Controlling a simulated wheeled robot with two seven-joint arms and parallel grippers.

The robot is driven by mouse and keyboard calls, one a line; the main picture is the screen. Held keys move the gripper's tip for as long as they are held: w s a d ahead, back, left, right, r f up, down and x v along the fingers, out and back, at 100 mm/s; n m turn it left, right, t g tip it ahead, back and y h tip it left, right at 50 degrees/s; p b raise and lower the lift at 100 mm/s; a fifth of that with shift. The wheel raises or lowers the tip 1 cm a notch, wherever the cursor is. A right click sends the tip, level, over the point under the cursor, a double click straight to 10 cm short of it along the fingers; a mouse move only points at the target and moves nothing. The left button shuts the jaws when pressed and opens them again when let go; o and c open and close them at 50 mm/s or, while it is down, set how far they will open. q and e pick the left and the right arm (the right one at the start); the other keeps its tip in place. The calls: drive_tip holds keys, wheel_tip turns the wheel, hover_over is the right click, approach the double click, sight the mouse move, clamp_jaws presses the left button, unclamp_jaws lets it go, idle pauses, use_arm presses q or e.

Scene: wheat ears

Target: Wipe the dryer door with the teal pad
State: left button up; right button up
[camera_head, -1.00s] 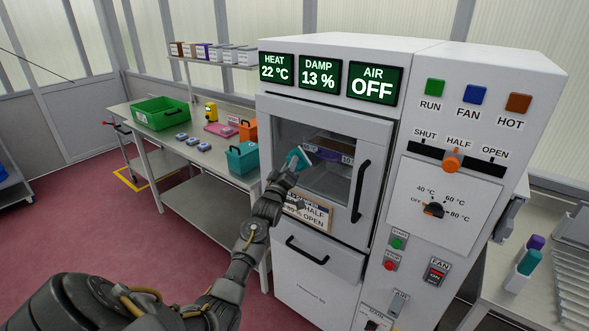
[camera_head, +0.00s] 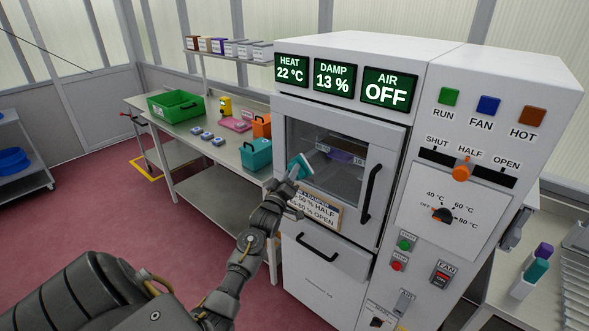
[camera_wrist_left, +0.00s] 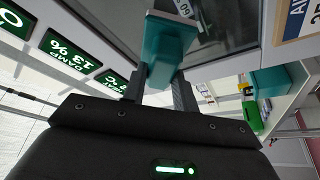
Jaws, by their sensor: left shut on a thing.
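The dryer door (camera_head: 388,147) is a white frame around a dark glass window, with a black upright handle (camera_head: 371,193); it is shut. My left gripper (camera_head: 291,177) is shut on the teal pad (camera_head: 299,166) in front of the lower left part of the window. The wrist view shows the pad (camera_wrist_left: 168,48) between the two fingers (camera_wrist_left: 157,90), close against the glass. I cannot tell if the pad touches it. My right gripper is not in view.
A sign (camera_head: 318,209) sits under the window, above a drawer handle (camera_head: 311,248). The control panel (camera_head: 450,205) is to the right. A bench (camera_head: 215,153) at left holds a green crate (camera_head: 176,105) and a teal box (camera_head: 256,154).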

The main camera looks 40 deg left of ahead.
use_arm(q)
drive_tip(key=shift+s, duration=0.1)
drive_tip(key=shift+s+p, duration=0.7)
drive_tip(key=shift+s, duration=0.75)
drive_tip(key=shift+w, duration=0.1)
